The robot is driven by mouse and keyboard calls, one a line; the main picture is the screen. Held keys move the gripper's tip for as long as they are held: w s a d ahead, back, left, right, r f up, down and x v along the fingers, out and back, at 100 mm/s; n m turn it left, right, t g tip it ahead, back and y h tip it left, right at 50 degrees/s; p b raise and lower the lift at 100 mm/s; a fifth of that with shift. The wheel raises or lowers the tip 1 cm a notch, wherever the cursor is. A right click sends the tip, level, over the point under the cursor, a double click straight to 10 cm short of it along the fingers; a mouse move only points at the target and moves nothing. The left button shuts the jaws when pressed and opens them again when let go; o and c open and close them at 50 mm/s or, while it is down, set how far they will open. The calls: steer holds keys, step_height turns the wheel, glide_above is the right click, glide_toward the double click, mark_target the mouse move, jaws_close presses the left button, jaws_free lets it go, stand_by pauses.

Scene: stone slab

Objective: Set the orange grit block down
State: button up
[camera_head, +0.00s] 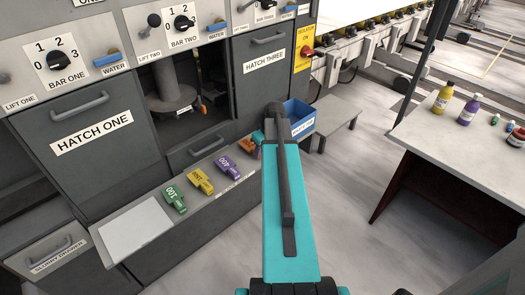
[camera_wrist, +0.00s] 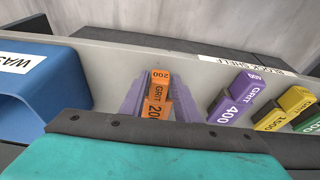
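The orange grit block (camera_wrist: 157,95), marked GRIT 200, is between the two lavender fingers of my gripper (camera_wrist: 159,85) in the wrist view. The fingers look closed against its narrow part on both sides. The block is over or on the grey block shelf (camera_wrist: 107,60); I cannot tell whether its underside touches. In the head view only a little of the orange block (camera_head: 257,138) shows beside my arm, which hides the gripper. The purple grit block (camera_wrist: 240,100), marked 400, stands to its right in the wrist view.
A yellow block (camera_head: 200,181) and a green block (camera_head: 174,199) stand farther along the shelf. A blue waste bin (camera_head: 301,124) is close beside the orange block, on its other side. A pale plate (camera_head: 133,230) lies at the shelf's near end.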

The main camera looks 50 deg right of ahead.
steer(key=shift+o, duration=1.2)
steer(key=shift+r, duration=0.2)
steer(key=b+v, duration=0.1)
steer(key=v, duration=1.1)
steer(key=shift+f, duration=0.1)
